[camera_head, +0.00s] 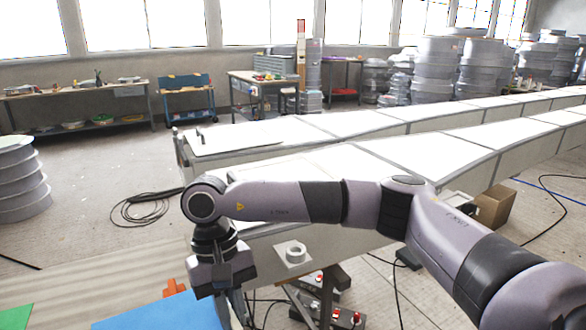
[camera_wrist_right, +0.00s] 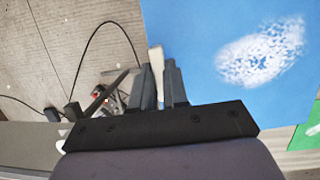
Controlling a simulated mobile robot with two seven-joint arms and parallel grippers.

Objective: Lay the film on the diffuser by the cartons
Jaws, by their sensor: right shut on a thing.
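My right arm crosses the head view from the right. Its gripper (camera_head: 222,292) points down at the left end of the near long white-topped structure (camera_head: 345,180). In the right wrist view the gripper (camera_wrist_right: 160,82) is shut on a pale strip (camera_wrist_right: 156,58) that shows between its fingers. I cannot tell whether this strip is the film. My left gripper is not in view.
A blue sheet (camera_wrist_right: 215,25) with a white speckled patch lies beside the gripper. A white square with a ring (camera_head: 292,253) is right of the gripper. Black cables (camera_head: 145,208) lie on the floor. A far row of white tops (camera_head: 285,135) runs behind.

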